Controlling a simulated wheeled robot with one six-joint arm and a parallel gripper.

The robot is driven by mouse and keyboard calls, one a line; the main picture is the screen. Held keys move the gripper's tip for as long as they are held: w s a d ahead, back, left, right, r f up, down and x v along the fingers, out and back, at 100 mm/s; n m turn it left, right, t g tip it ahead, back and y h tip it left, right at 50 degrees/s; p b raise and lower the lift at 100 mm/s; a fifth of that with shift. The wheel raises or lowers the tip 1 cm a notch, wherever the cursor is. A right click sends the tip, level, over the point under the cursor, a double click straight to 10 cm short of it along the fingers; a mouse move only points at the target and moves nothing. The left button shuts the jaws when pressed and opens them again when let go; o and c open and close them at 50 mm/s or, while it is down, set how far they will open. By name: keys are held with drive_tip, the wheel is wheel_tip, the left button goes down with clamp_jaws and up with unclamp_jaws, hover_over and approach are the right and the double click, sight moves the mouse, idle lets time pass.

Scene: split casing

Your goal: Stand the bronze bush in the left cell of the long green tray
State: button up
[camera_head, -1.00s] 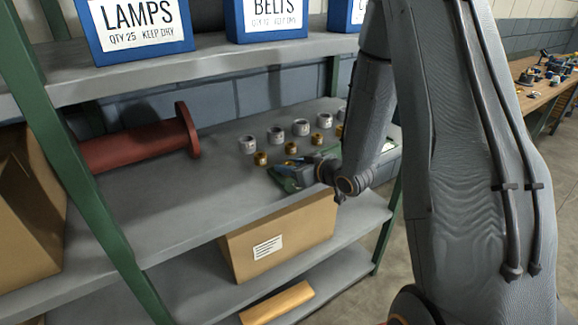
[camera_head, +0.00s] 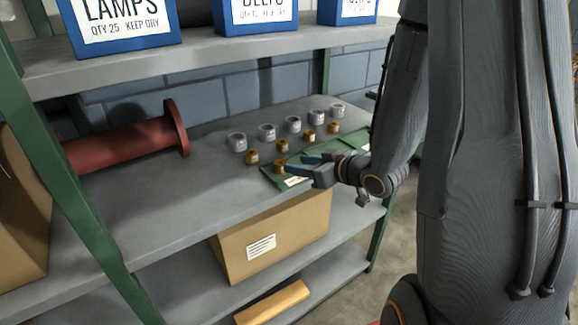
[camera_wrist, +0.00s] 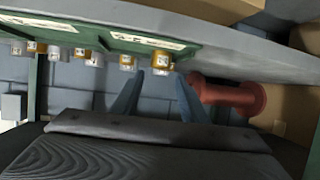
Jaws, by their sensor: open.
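A bronze bush (camera_head: 280,169) stands, apparently upright, in the left cell of the long green tray (camera_head: 268,181). Its lower part is hidden by the tray wall. My gripper (camera_head: 297,164) is open and empty just to the right of this bush, at the tray's front. In the wrist view, which is upside down, the same bush (camera_wrist: 162,61) shows beyond and between the spread fingertips (camera_wrist: 158,78), apart from them. The green tray (camera_wrist: 105,30) with white labels runs across the top there.
Several other bronze bushes (camera_head: 252,157) and grey rings (camera_head: 237,142) stand in rows behind the tray on the shelf. A red spool (camera_head: 125,142) lies to the left. The upper shelf (camera_head: 200,64) with blue boxes hangs above. Bare shelf lies left of the tray.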

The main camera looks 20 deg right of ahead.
drive_tip(key=s+d+f+m+g+h, duration=0.2)
drive_tip(key=s+d+m+g+h, duration=0.1)
drive_tip(key=s+g+h, duration=0.25)
drive_tip(key=s+a+r+m+g, duration=0.1)
drive_tip(key=s+a+g, duration=0.4)
drive_tip(key=s, duration=0.7)
drive_tip(key=shift+a+r+m, duration=0.25)
drive_tip(key=shift+a+m, duration=0.25)
drive_tip(key=shift+a, duration=0.4)
drive_tip(key=shift+s, duration=0.1)
wheel_tip(320, 180, down, 2)
drive_tip(key=shift+f+g+b, duration=0.25)
drive_tip(key=shift+b, duration=0.9)
